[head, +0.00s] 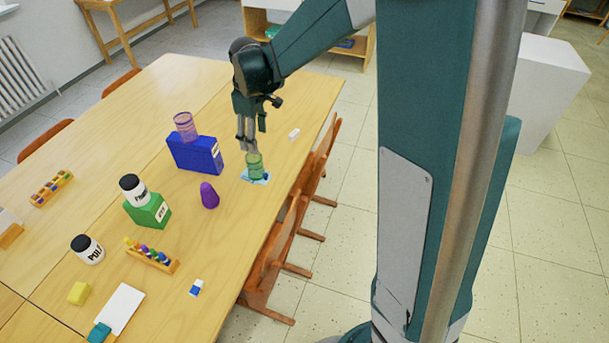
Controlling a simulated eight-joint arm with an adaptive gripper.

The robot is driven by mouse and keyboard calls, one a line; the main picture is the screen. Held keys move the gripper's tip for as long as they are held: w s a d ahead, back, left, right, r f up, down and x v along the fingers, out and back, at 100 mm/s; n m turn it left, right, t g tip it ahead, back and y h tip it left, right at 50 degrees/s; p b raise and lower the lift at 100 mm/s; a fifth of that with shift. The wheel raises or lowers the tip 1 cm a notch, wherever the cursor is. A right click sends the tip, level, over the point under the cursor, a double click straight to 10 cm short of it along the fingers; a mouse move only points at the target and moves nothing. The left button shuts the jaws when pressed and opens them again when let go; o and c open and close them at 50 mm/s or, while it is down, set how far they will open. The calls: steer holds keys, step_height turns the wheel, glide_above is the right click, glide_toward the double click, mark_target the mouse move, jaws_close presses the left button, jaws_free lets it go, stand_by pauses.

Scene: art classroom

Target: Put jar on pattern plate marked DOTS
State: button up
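My gripper (248,148) points down near the table's right edge, with its fingertips at the top of a green see-through jar (255,168). I cannot tell whether the fingers touch the jar or how far apart they are. The jar is upright over a small light-blue patterned plate (263,181); I cannot tell whether it rests on it. A purple see-through jar (186,127) stands on a blue box (190,153). No DOTS marking is readable.
A purple rounded object (209,196) stands left of the plate. A rack of coloured pieces (152,256), a white board (120,308), a yellow block (78,293) and a small blue-white block (196,288) lie nearer. Chairs (290,230) line the right edge.

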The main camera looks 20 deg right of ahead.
steer(key=s+r+m+t, duration=0.1)
steer(key=s+r+m, duration=0.1)
steer(key=s+r, duration=0.6)
steer(key=s+d+r+m+t, duration=0.1)
steer(key=s+r+m+t, duration=0.1)
steer(key=s, duration=1)
steer(key=s+d+r+m+t, duration=0.1)
steer(key=s+m, duration=0.4)
steer(key=s, duration=0.7)
steer(key=shift+s+d+r+t, duration=0.35)
steer(key=shift+r+t, duration=0.2)
steer(key=shift+t, duration=0.45)
